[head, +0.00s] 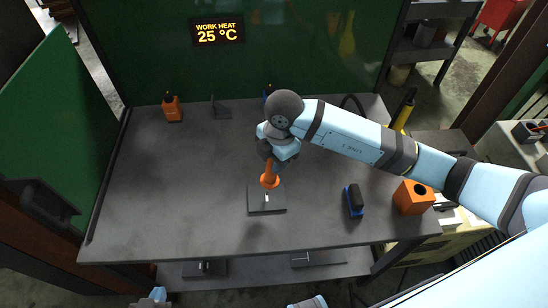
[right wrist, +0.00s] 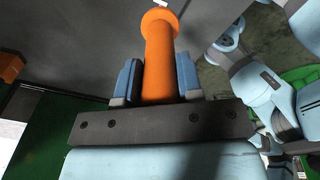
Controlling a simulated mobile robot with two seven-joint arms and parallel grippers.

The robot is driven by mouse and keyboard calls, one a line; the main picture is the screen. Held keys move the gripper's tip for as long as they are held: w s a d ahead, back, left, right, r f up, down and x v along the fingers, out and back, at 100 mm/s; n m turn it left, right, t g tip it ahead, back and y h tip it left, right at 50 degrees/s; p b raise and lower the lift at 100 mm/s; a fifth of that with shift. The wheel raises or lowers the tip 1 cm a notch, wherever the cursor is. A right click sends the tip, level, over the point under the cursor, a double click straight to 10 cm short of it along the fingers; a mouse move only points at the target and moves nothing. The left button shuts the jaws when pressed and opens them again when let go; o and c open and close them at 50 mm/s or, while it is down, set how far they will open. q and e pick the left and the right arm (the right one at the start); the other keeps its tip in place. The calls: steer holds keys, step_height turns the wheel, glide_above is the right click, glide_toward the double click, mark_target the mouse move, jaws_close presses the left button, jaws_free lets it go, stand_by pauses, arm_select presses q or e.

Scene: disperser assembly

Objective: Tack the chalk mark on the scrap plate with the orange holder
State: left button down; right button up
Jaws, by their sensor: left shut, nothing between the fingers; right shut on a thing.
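The scrap plate (head: 256,207) is a dark square lying flat near the front middle of the table. My right gripper (head: 268,160) is above it, shut on the orange holder (head: 270,181), which points down at the plate. In the right wrist view the holder (right wrist: 161,65) sits between two blue finger pads, with its wide collar at the far end. A small white spot shows just below the collar; I cannot tell the chalk mark from the holder's tip. My left gripper (head: 154,297) shows only partly at the bottom edge, away from the plate, shut and empty.
An orange block with a hole (head: 413,198) and a blue-black brush (head: 354,201) stand right of the plate. An orange bottle (head: 172,109) and a dark bracket (head: 220,107) are at the back. A sign (head: 217,31) reads WORK HEAT 25 °C. The table's left half is clear.

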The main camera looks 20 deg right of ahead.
steer(key=shift+f+b, duration=0.4)
steer(key=shift+f, duration=0.25)
stand_by(0.6)
stand_by(1.2)
step_height(320, 180, up, 9)
steer(key=p, duration=0.7)
stand_by(0.4)
